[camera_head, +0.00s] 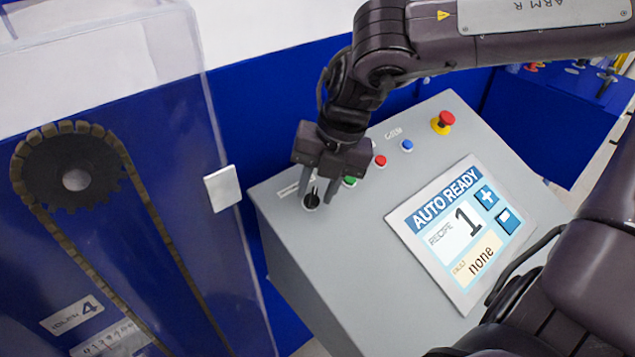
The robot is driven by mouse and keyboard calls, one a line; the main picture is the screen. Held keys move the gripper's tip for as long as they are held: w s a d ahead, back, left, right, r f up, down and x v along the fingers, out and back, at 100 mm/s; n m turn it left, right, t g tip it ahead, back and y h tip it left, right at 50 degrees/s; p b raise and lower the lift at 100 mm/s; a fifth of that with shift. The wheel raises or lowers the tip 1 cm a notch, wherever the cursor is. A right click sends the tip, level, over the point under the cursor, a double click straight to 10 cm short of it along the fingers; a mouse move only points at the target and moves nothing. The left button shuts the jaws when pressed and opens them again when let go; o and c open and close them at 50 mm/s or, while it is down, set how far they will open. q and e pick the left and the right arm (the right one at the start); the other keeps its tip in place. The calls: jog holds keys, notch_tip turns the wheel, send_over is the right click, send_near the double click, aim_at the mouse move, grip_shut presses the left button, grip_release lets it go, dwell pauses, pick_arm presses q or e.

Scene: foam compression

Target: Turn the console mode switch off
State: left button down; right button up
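The grey console (350,250) stands in the middle of the view. Its mode switch (311,201), a small dark knob in a round pale base, is at the panel's upper left corner. My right gripper (319,194) points down over this corner. Its two fingers are apart, one on each side of the switch's dark handle. I cannot tell whether they touch it, and the gripper partly hides the switch and its label. The screen (465,230) reads "AUTO READY", recipe 1, fault none. My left gripper is not in view.
A green button (349,181), a red button (380,161) and a blue button (407,146) run along the panel's top edge, close to my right gripper. A red emergency stop (446,118) on yellow stands beyond them. A clear guard covers a chain wheel (75,180) at left.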

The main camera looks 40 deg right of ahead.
jog(key=shift+w, duration=0.1)
jog(key=c, duration=0.6)
jog(key=shift+c, duration=0.3)
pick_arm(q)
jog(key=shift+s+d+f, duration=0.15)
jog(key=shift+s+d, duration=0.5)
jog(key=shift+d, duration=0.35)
